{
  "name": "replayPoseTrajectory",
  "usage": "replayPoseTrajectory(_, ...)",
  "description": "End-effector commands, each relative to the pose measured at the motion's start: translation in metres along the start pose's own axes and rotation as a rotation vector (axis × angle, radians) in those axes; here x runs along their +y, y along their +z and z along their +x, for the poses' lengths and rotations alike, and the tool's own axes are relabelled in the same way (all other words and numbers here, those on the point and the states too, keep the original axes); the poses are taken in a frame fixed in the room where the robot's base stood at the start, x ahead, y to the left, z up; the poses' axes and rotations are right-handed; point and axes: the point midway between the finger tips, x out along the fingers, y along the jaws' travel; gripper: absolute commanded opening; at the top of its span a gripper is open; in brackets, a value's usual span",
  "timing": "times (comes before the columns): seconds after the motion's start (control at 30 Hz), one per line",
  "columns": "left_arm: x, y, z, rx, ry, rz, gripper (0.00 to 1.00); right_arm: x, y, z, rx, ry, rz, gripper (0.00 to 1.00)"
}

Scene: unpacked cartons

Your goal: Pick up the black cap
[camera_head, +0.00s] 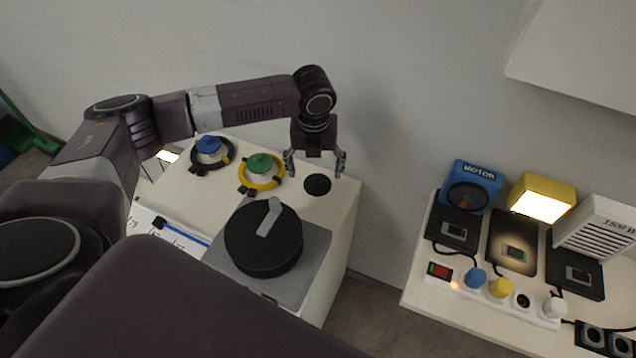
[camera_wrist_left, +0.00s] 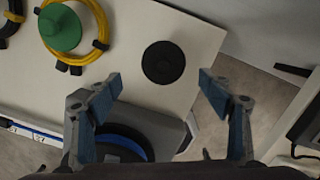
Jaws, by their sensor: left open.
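The black cap (camera_head: 317,184) is a flat dark disc lying on the white table top near its far right edge. It also shows in the left wrist view (camera_wrist_left: 163,62), ahead of the fingers. My left gripper (camera_head: 315,172) is open and empty, pointing down above the cap and apart from it. In the left wrist view the two fingers of my left gripper (camera_wrist_left: 158,88) stand wide apart, with nothing between them. My right gripper does not show.
A green cone with a yellow ring (camera_head: 260,171) and a blue one with a black ring (camera_head: 211,152) stand left of the cap. A large black dial (camera_head: 263,238) on a grey plate stands in front. Another table (camera_head: 480,318) with electrical devices is at right, across a gap.

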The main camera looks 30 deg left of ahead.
Motion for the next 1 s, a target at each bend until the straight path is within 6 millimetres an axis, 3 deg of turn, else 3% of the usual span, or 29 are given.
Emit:
replayPoseTrajectory(0.33,-0.005,0.005,0.044,0.000,0.002,0.000,0.73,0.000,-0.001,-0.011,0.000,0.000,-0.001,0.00)
replayPoseTrajectory(0.63,-0.005,0.005,0.050,-0.002,0.000,0.001,0.73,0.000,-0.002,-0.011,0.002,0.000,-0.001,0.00)
replayPoseTrajectory(1.0,-0.005,0.005,0.050,-0.001,0.000,0.001,0.37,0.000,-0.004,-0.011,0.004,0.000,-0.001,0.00)
